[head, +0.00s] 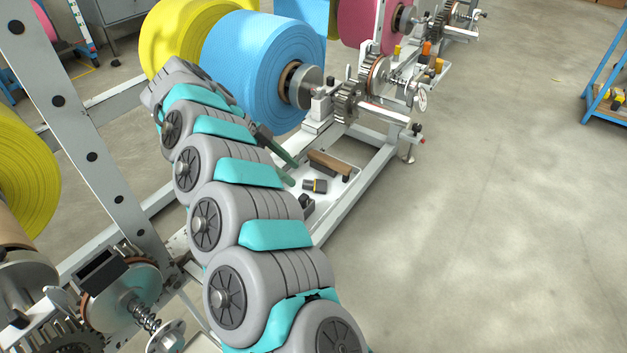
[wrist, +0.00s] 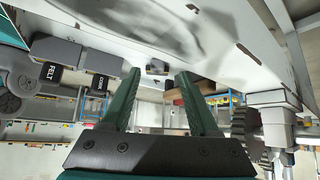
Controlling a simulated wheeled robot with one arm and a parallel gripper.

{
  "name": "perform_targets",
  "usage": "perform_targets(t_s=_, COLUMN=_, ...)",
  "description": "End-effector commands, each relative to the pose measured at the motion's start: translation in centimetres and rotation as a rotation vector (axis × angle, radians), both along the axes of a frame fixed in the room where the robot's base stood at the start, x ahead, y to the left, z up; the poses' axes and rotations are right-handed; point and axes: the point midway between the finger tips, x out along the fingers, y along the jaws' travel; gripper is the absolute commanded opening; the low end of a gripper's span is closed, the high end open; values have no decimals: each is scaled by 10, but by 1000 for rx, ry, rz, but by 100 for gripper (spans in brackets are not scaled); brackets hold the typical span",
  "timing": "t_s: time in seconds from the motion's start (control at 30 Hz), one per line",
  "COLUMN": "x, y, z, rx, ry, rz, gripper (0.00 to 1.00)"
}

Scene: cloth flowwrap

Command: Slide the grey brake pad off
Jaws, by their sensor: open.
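I cannot single out the grey brake pad for certain in either view. My gripper (head: 294,172) is open, its two green fingers reaching toward the white tray (head: 338,200) of the stand in the head view. In the wrist view my gripper (wrist: 158,72) has its fingers spread, with nothing seen held between them. A small grey block (wrist: 157,68) shows beyond and between the fingertips, apart from them. At the lower left of the head view, a dark block (head: 98,270) sits at a brake disc (head: 122,295); its pad is not clearly seen.
The tray holds a brown-backed item (head: 330,164) and a dark piece with a yellow band (head: 315,185). Blue (head: 250,70) and yellow (head: 165,35) rolls stand behind my arm. Grey labelled boxes (wrist: 55,50) show in the wrist view. Open floor lies right.

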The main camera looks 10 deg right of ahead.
Motion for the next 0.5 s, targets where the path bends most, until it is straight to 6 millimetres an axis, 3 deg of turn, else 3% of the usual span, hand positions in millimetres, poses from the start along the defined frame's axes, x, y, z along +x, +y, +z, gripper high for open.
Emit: perform_targets(t_s=0.5, x=0, y=5, z=17, rx=-14, ry=-1, rz=-10, gripper=61)
